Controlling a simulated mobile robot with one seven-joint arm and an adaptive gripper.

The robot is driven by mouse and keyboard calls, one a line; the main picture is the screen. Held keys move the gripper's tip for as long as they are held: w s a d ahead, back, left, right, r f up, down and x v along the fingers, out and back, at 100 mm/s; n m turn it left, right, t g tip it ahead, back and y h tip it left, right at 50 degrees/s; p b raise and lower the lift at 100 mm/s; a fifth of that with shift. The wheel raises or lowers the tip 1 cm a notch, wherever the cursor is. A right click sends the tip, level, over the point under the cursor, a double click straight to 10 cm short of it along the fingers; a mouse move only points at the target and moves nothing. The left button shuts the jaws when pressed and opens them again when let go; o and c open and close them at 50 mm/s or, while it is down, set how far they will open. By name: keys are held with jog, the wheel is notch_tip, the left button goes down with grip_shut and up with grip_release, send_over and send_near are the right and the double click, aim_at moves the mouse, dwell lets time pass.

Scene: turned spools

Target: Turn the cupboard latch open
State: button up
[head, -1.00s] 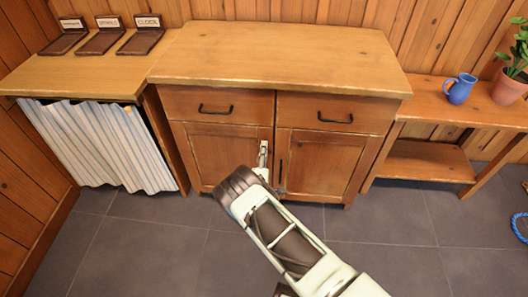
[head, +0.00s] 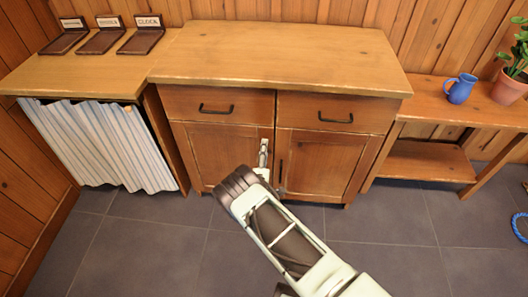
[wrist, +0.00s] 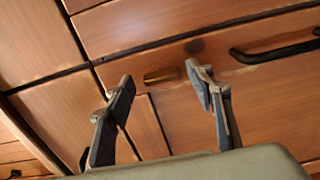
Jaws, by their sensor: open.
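The wooden cupboard (head: 228,153) has two drawers above two closed doors. In the wrist view, a small brass-coloured bar, which looks like the latch (wrist: 163,75), lies on the wood, with a dark round spot just beyond it. My gripper (wrist: 159,82) is open, with one finger on each side of the bar in the picture. I cannot tell whether either finger touches it. In the head view my gripper (head: 264,149) is in front of the seam between the doors, and the latch cannot be made out there.
A black door handle (head: 280,171) is close to the right of my gripper. Black drawer handles (head: 335,119) are above. A curtained bench (head: 95,140) stands left; a shelf with a blue mug (head: 460,89) and potted plant (head: 512,86) stands right. The grey floor in front is mostly clear.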

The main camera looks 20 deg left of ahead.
jog(key=v, duration=1.2)
